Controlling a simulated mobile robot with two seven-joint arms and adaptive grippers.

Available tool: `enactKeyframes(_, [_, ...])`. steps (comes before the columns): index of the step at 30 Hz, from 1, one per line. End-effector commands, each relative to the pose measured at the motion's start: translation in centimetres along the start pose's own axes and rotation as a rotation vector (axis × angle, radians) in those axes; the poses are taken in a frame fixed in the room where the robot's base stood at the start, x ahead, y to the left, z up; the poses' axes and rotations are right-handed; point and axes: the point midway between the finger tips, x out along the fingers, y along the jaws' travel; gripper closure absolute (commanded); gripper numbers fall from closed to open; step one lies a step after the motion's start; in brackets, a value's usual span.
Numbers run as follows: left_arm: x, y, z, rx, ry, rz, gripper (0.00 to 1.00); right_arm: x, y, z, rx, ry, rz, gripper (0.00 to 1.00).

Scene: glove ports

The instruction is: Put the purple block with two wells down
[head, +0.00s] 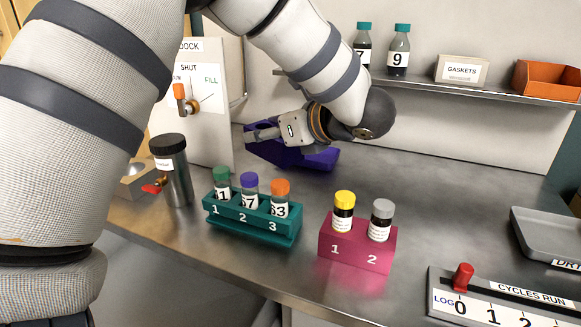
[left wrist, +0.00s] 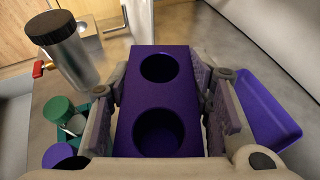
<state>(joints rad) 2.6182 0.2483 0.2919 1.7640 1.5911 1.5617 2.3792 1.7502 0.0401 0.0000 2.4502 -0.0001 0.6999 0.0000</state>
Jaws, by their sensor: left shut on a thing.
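The purple block with two wells (left wrist: 158,96) fills the middle of the left wrist view, its two round wells facing the camera and looking empty. My left gripper (head: 262,134) is shut on it, one finger along each long side. In the head view the gripper is at the back of the bench, above and in front of purple surfaces, where block and tray are hard to tell apart. A purple tray (left wrist: 262,108) is just right of the gripper in the left wrist view. The block's underside is hidden. My right gripper is not in view.
A teal rack (head: 252,228) with three capped vials and a magenta block (head: 356,248) with two vials stand in front. A dark-lidded canister (head: 172,172) stands left. A grey tray (head: 548,236) and a counter panel (head: 500,305) are right. Bench between magenta block and wall is clear.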

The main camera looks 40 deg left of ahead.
Motion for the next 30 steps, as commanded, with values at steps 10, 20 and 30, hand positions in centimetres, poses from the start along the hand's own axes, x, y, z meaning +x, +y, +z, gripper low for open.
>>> enactKeyframes(10, [1.7, -4.1, -5.2, 0.008, -0.001, 0.003, 1.00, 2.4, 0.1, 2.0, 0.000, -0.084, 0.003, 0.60])
enactKeyframes(20, [3.0, -4.6, -8.5, 0.003, -0.002, 0.002, 1.00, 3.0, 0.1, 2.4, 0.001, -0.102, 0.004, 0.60])
enactKeyframes(30, [3.1, -4.5, -8.8, 0.005, 0.001, 0.002, 0.43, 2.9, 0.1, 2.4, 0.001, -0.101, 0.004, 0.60])
